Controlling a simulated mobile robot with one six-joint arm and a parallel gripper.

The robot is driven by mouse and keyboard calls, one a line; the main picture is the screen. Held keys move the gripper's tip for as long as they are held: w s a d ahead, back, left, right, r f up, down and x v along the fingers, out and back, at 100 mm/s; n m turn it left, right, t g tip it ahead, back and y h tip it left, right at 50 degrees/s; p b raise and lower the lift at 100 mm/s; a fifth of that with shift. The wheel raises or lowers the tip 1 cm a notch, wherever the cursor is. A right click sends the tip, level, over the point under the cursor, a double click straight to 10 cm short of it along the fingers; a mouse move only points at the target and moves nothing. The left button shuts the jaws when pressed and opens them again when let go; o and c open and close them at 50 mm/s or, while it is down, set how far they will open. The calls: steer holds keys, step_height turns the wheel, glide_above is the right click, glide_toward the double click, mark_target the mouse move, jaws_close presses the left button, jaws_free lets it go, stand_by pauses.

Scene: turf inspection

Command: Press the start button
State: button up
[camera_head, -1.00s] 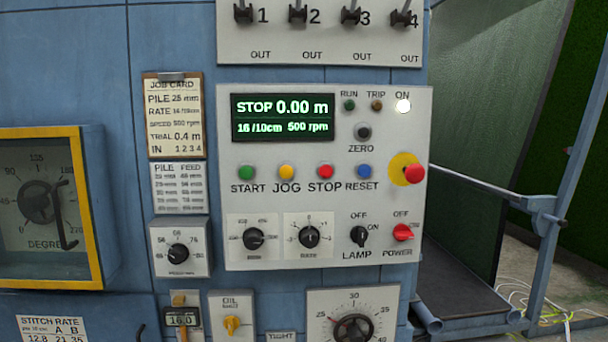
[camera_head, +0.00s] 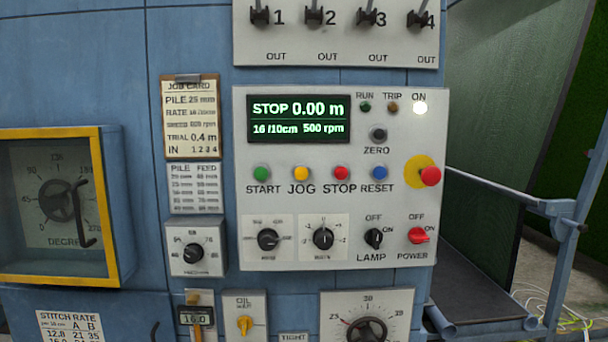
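The green start button (camera_head: 261,173) sits on the light grey control panel (camera_head: 345,262), above the label START. It is at the left end of a row with a yellow JOG button (camera_head: 301,173), a red STOP button (camera_head: 341,173) and a blue RESET button (camera_head: 380,173). The display (camera_head: 298,119) above reads STOP 0.00 m, 16 /10cm, 500 rpm. The ON light (camera_head: 420,108) glows white; the RUN lamp (camera_head: 365,106) looks unlit. My gripper is not in view.
A red mushroom button (camera_head: 430,176) on a yellow disc is at the panel's right. Knobs and switches sit below the buttons, levers above. A yellow-framed dial box (camera_head: 60,275) juts out at left. A blue metal frame (camera_head: 545,207) stands at right.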

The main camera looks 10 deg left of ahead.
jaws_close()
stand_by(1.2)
